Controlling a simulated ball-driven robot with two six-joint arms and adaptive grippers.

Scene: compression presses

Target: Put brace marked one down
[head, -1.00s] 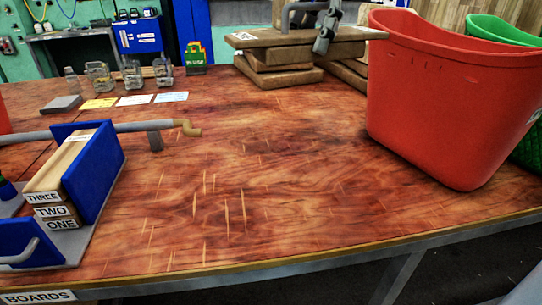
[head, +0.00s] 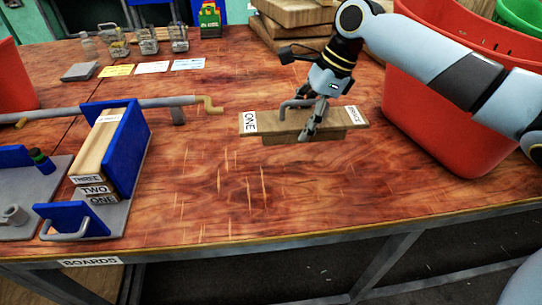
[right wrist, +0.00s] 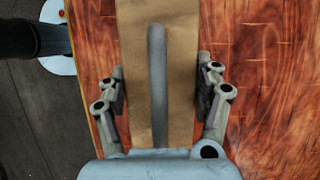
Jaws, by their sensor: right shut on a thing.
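The brace marked ONE (head: 269,122) is a wooden board with a grey bar handle on top and a thicker block under its middle. It is level over the middle of the table (head: 300,190), its ONE label at the left end. I cannot tell whether its underside touches the table. My right gripper (head: 311,122) reaches down from the upper right and is shut on the brace. In the right wrist view, its fingers (right wrist: 161,92) lie along both sides of the brace (right wrist: 180,40), with the handle between them. My left gripper is out of view.
A blue and grey rack (head: 131,150) with boards labelled ONE, TWO and THREE stands at left, near a grey clamp bar (head: 150,103). A red bin (head: 450,125) is at right. Wooden blocks (head: 300,14) are stacked at the back. The table front is clear.

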